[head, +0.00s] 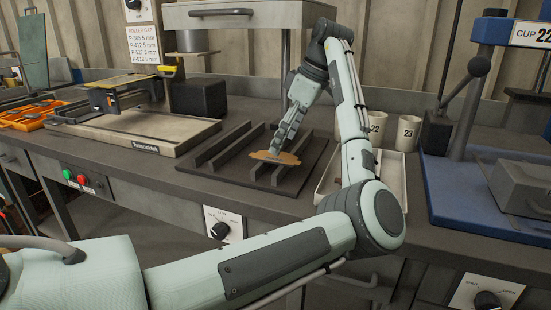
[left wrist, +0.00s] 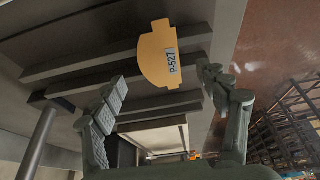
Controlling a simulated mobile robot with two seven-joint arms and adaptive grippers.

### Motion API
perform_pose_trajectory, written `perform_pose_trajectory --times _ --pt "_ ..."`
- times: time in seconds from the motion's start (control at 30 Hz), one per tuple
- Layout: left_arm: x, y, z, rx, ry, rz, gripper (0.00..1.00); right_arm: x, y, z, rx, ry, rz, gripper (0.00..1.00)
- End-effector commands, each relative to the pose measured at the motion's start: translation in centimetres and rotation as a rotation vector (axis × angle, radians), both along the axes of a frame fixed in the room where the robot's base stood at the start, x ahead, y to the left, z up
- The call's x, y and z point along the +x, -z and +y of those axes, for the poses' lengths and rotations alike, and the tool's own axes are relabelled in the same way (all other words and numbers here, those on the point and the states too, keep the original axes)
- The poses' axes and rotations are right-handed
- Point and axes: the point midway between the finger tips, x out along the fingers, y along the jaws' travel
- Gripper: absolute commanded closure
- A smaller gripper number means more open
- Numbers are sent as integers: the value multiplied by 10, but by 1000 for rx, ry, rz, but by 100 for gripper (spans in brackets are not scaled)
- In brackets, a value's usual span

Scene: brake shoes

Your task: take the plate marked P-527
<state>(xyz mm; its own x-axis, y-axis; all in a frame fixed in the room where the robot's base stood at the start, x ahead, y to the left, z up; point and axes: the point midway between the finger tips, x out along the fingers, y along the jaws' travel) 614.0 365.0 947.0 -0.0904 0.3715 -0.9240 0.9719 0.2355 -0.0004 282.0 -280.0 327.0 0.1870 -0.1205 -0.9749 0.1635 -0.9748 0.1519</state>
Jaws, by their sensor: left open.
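The plate marked P-527 (head: 275,158) is a flat tan-orange piece with notched ends. It lies across the dark bars of a slotted rack on the bench. In the left wrist view the plate (left wrist: 155,54) shows its P-527 label, beyond the fingertips and nearer the right finger. My left gripper (head: 283,140) reaches down over the rack at the plate. In the left wrist view its fingers (left wrist: 160,82) are spread apart with nothing between them. Whether a fingertip touches the plate is unclear. My right gripper is not in view.
The dark rack (head: 225,172) has several raised parallel bars. A tray (head: 335,190) and cups marked 22 (head: 376,128) and 23 (head: 407,133) stand to its right. A blue press (head: 450,195) is at far right. A beige tray machine (head: 140,145) is at left.

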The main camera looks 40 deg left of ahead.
Motion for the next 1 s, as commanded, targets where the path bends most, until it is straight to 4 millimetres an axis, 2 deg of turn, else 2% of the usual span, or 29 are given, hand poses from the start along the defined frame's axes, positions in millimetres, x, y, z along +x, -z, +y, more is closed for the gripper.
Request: perform_pose_trajectory --times 0.03,0.2,0.47,1.0 --pt "-2 9 3 2 -2 2 26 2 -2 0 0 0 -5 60" --pt "-3 23 9 1 -1 -1 26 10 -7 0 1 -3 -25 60" --pt "-3 24 9 1 0 -1 27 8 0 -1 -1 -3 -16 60" --pt "-3 23 9 1 0 -2 94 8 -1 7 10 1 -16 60"
